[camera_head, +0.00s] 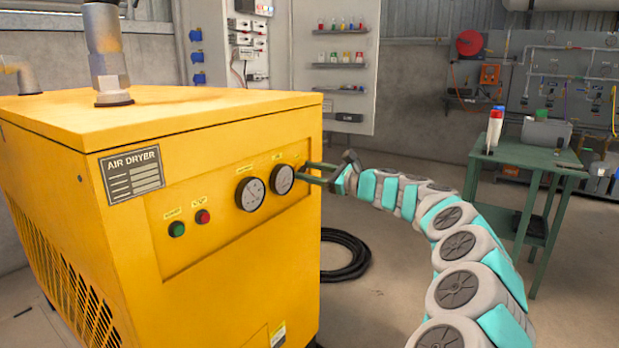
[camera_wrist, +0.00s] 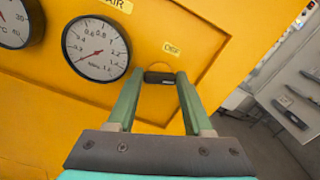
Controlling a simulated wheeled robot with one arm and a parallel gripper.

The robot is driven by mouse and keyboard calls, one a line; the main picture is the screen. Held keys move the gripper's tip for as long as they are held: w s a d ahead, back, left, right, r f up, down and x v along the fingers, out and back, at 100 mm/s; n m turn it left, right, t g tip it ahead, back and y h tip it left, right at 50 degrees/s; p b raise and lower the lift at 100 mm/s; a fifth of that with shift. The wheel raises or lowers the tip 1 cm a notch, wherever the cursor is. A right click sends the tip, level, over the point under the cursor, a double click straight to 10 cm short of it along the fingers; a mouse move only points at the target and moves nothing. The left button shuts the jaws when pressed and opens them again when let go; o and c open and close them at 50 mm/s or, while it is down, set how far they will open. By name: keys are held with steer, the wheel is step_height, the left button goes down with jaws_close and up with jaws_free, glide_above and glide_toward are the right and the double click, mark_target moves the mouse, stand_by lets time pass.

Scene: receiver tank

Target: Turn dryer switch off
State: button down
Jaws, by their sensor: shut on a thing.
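The yellow air dryer (camera_head: 120,240) stands at the left in the head view, and its front panel fills much of the wrist view. The dryer switch (camera_wrist: 160,77) is a small black knob below a yellow label (camera_wrist: 171,49), right of a gauge. It lies horizontal in the wrist view, tilted very slightly. My gripper (camera_wrist: 158,80) has its two green fingertips at either end of the knob and is shut on it. In the head view my gripper (camera_head: 312,173) reaches the panel's right end from the right; I cannot make out the switch there.
Two gauges (camera_head: 251,194) (camera_head: 283,179) sit left of my gripper. A green button (camera_head: 177,229) and a red button (camera_head: 203,216) are lower on the panel. A black coiled hose (camera_head: 345,262) lies on the floor. A green table (camera_head: 520,160) stands at the right.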

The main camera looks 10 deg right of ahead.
steer(key=n+b, duration=0.2)
steer(key=n, duration=0.1)
steer(key=shift+s+f+n+b, duration=0.1)
steer(key=shift+f+n+b, duration=0.15)
steer(key=shift+n+b, duration=0.15)
steer(key=shift+a+f+n+b, duration=0.1)
steer(key=shift+n+b, duration=4.2)
steer(key=shift+n, duration=0.7)
steer(key=c, duration=0.6)
jaws_free()
steer(key=shift+s, duration=0.1)
